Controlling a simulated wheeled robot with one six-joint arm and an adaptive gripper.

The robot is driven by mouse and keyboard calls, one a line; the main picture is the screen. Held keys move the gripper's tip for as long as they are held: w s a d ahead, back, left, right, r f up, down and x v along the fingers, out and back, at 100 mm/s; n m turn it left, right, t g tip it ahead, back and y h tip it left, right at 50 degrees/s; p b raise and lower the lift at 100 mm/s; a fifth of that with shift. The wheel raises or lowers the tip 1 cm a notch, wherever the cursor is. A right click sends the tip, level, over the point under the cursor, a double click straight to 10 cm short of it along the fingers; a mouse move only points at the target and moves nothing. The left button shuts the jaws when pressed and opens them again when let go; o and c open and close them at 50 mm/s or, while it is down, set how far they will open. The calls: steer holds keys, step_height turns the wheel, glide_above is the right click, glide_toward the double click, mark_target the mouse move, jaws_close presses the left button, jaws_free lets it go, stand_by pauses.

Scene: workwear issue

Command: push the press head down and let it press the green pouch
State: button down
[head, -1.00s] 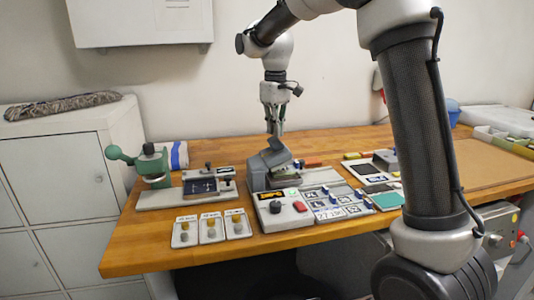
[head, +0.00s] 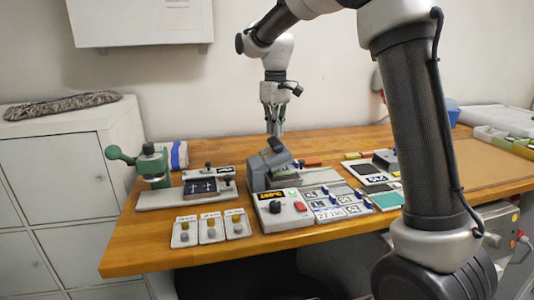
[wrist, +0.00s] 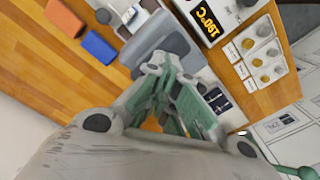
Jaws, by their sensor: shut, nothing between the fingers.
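The heat press has a grey base (head: 258,178) and a grey press head (head: 278,150) that stands tilted up in the head view. The press head also shows in the wrist view (wrist: 160,42), just past my fingertips. My gripper (head: 274,131) is shut and empty, pointing down right above the raised head. Its green fingers also show in the wrist view (wrist: 165,75); I cannot tell whether they touch the head. I cannot make out the green pouch clearly; the head and fingers hide much of the area beneath.
A control box (head: 283,207) with a knob and red button sits before the press; its display reads 190°C in the wrist view. A green hand press (head: 153,165) stands left, near sample cards (head: 211,229). Orange (wrist: 65,17) and blue (wrist: 99,47) blocks lie nearby.

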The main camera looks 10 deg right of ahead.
mark_target(268, 155)
steer(key=shift+f, duration=0.25)
steer(key=shift+f, duration=0.5)
steer(key=shift+d+f, duration=0.65)
steer(key=shift+f, duration=0.1)
steer(key=shift+d+f, duration=0.1)
steer(key=shift+f, duration=0.1)
stand_by(0.5)
steer(key=shift+d+f, duration=0.4)
steer(key=shift+f, duration=0.2)
